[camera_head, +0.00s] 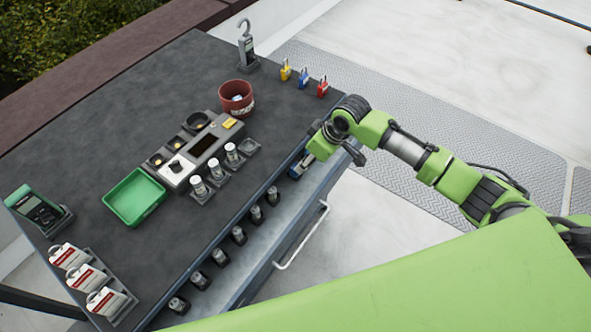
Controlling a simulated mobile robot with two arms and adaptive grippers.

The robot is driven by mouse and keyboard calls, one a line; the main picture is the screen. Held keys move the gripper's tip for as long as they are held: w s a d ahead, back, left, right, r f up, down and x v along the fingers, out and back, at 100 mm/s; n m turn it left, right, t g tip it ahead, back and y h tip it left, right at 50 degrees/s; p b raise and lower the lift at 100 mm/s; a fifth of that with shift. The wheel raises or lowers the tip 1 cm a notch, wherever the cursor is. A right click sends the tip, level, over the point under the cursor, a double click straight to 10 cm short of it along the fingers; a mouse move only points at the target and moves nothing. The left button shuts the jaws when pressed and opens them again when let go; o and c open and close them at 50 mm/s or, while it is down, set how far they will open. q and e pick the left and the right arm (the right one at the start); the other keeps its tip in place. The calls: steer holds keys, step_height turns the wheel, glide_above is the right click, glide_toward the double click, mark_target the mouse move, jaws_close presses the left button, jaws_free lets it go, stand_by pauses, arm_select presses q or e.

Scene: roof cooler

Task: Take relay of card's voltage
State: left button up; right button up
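My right gripper (332,141) hangs over the table's front edge, right of the black-and-silver parts. Its fingers are seen at a steep angle, and I cannot tell whether they are open or holding anything. A small blue item (300,165) shows just below it; whether they touch is unclear. Several small dark parts with silver tops, possibly relays (239,235), stand in a row along the front edge. No card's voltage is readable. My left gripper is out of view.
A rail (303,237) runs along the front.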

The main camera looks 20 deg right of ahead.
steer(key=shift+p+x, duration=0.55)
steer(key=shift+x, duration=3.3)
steer(key=shift+w+a, duration=0.1)
steer(key=shift+r, duration=0.1)
jaws_close()
